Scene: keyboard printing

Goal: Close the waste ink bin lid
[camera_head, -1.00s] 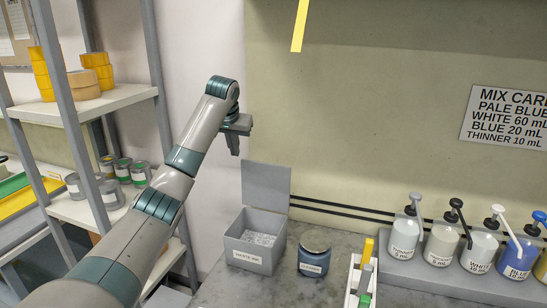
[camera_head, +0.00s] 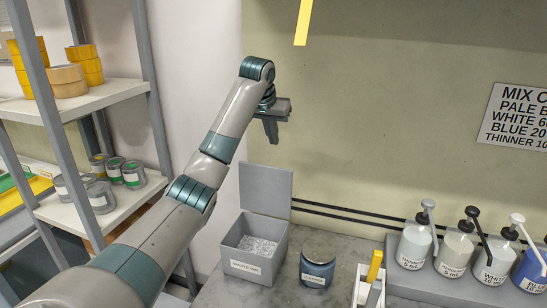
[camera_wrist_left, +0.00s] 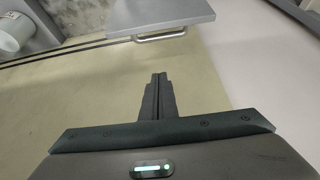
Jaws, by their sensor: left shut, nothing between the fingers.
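The waste ink bin (camera_head: 254,268) is a grey box with a printed label, standing on the counter in the head view. Its grey lid (camera_head: 265,190) stands open, upright at the back of the box, and crumpled pale material shows inside. In the left wrist view the lid (camera_wrist_left: 160,14) shows at the top, with a metal handle (camera_wrist_left: 161,36) on it. My left gripper (camera_head: 273,138) is above the lid in the head view, pointing down, shut and empty, apart from the lid. It also shows in the left wrist view (camera_wrist_left: 158,78). My right gripper is not in view.
A dark blue jar (camera_head: 317,262) stands right of the bin, then a white holder (camera_head: 358,290) with coloured tools. Several pump bottles (camera_head: 413,245) stand on a grey ledge at the right. A shelf rack (camera_head: 100,103) with tape rolls and cans is at the left.

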